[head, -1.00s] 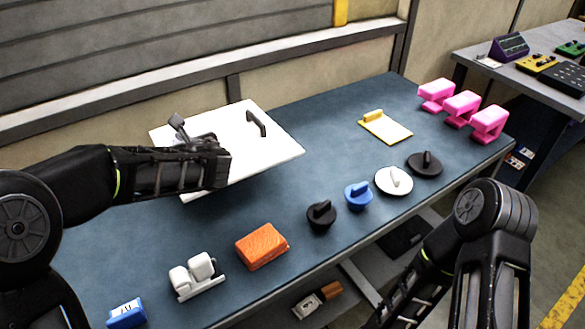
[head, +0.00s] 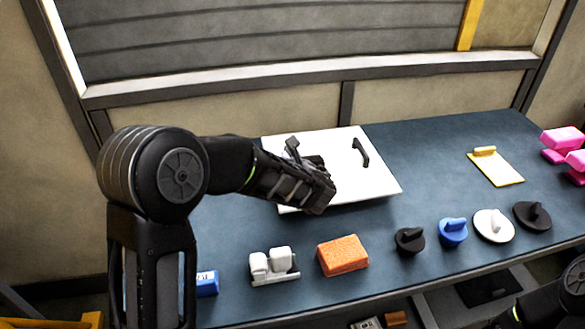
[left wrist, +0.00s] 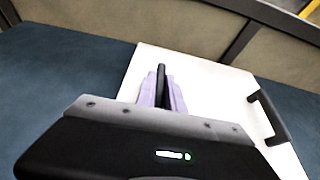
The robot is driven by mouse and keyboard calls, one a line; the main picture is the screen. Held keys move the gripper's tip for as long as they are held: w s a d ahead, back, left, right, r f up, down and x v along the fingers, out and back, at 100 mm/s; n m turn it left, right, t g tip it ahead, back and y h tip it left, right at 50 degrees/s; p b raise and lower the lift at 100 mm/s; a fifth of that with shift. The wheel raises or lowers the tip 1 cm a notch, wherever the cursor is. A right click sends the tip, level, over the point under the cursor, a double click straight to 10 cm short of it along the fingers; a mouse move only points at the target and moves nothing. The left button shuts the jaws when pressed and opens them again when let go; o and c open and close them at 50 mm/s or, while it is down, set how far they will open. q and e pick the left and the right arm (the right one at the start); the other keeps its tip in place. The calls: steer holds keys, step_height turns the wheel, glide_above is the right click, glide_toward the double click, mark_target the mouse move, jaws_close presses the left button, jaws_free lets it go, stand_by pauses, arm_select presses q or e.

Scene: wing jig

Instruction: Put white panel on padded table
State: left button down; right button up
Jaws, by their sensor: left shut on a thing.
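The white panel (head: 372,185) is a flat square plate with black handles, over the back middle of the blue padded table (head: 430,140). In the left wrist view the panel (left wrist: 205,75) fills the right side. My left gripper (left wrist: 162,88) is shut on one black handle, its pale fingers on both sides of it. The other handle (head: 360,152) stands free at the panel's right. In the head view my left gripper (head: 315,185) covers part of the panel. I cannot tell whether the panel touches the table. My right gripper is out of view.
Along the front edge are a blue box (head: 207,283), a white part (head: 273,266), an orange block (head: 342,255) and several round knobbed pieces (head: 453,232). A yellow clipboard (head: 496,168) and pink clamps (head: 563,140) are at the right. The table between panel and clipboard is clear.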

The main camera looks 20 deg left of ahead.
arm_select(q)
steer(key=shift+f, duration=1.85)
steer(key=c, duration=1.5)
jaws_free()
steer(key=shift+o, duration=0.2)
steer(key=shift+s, duration=0.1)
steer(key=b+v, duration=0.1)
steer(key=v, duration=1.1)
